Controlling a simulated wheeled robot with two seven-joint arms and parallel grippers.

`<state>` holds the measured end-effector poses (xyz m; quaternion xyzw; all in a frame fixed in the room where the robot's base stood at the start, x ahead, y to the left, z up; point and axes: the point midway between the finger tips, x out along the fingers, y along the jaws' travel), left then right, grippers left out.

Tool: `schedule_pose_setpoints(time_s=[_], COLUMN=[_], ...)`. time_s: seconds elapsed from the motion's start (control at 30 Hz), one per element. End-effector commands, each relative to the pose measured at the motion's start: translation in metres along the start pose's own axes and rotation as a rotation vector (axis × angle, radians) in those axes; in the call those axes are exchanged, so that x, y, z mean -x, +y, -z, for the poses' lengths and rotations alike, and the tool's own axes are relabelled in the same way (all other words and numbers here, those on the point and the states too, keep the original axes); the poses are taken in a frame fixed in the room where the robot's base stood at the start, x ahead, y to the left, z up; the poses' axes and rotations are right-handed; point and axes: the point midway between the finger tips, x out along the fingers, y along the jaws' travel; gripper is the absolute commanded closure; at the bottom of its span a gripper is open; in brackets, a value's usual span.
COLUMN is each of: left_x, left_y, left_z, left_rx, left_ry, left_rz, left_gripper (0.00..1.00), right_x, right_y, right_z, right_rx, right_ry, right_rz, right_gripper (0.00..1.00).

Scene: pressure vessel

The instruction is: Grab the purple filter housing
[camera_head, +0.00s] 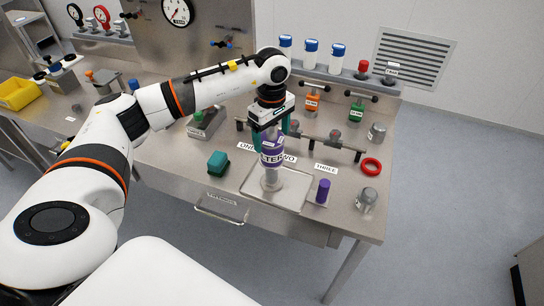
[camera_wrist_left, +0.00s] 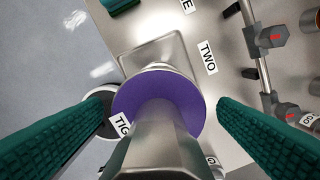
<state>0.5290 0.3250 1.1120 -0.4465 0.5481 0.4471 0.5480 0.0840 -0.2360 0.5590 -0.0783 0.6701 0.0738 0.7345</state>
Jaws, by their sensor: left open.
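The purple filter housing (camera_head: 272,158) stands upright in the head view, with a purple band, white lettering and a pale metal lower part. It stands on a shallow metal tray (camera_head: 290,200) on the bench. My left gripper (camera_head: 271,138) points down over its top, with one green finger on either side. In the left wrist view the housing's purple part (camera_wrist_left: 190,95) and grey metal body lie between the fingers of the gripper (camera_wrist_left: 163,100). The fingers are apart, with visible gaps to the housing. My right gripper is not in view.
A small purple cylinder (camera_head: 322,191) stands right of the tray by the label "THREE". A green block (camera_head: 218,163) lies to the left. A pipe with valves (camera_head: 320,142) runs behind. A red ring (camera_head: 371,166) and metal cylinders are farther right.

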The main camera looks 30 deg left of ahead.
Motion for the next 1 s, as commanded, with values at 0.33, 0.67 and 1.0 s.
schedule_pose_setpoints(time_s=[0.33, 0.67, 1.0], left_x=[-0.0141, -0.0136, -0.0124], left_y=[0.0003, 0.0002, -0.0003], left_z=[-0.0002, -0.0001, -0.0002], left_rx=[0.000, 0.000, 0.001], left_ry=[0.000, 0.000, 0.000], left_rz=[0.000, 0.001, 0.003], left_gripper=[0.18, 0.69, 0.96], right_x=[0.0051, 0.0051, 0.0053], right_y=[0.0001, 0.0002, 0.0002], right_z=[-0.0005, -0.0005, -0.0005], right_rx=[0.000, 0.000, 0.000], right_ry=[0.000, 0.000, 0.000], right_rz=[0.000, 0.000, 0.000], right_gripper=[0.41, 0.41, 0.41])
